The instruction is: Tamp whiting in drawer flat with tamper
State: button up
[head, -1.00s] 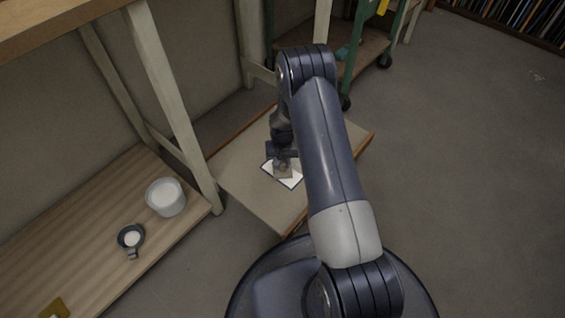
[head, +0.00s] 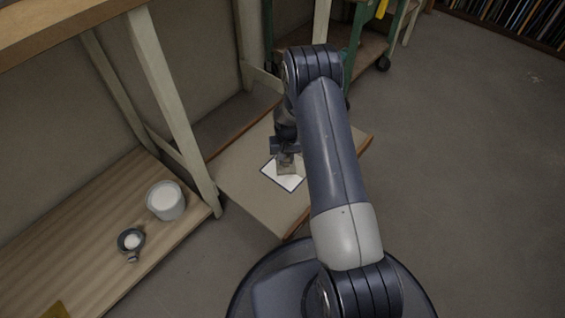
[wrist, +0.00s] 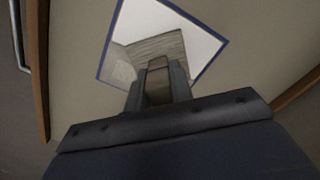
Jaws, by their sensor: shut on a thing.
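The white whiting (head: 283,181) fills a small square with a thin blue border on a beige board; it also shows in the wrist view (wrist: 145,20). My gripper (head: 286,153) is above the far part of this square. It is shut on the wooden handle of the tamper, whose flat grey-brown plate (wrist: 155,48) shows beyond the fingertips (wrist: 158,80) in the wrist view. The plate lies over the whiting inside the border. I cannot tell whether it touches or hovers just above. My gripper hides part of the near side of the square.
The beige board (head: 240,180) has brown raised edges. To the left, a wooden shelf (head: 60,240) holds a white tub (head: 166,200) and a dark scoop (head: 131,241) with white powder. A pale table leg (head: 170,100) stands between. The floor at right (head: 460,180) is clear.

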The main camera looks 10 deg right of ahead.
jog(key=shift+w+d+b, duration=0.35)
jog(key=shift+w+d, duration=0.35)
jog(key=shift+d, duration=0.3)
jog(key=shift+w+d+b, duration=0.3)
jog(key=shift+w+d, duration=0.4)
jog(key=shift+d, duration=0.25)
jog(key=shift+f, duration=0.1)
jog(key=shift+f+b, duration=0.6)
jog(key=shift+f, duration=0.1)
jog(key=shift+f+b, duration=0.3)
jog(key=shift+r+p, duration=0.65)
jog(key=shift+r, duration=0.45)
jog(key=shift+r+p, duration=1.15)
jog(key=shift+r, duration=0.85)
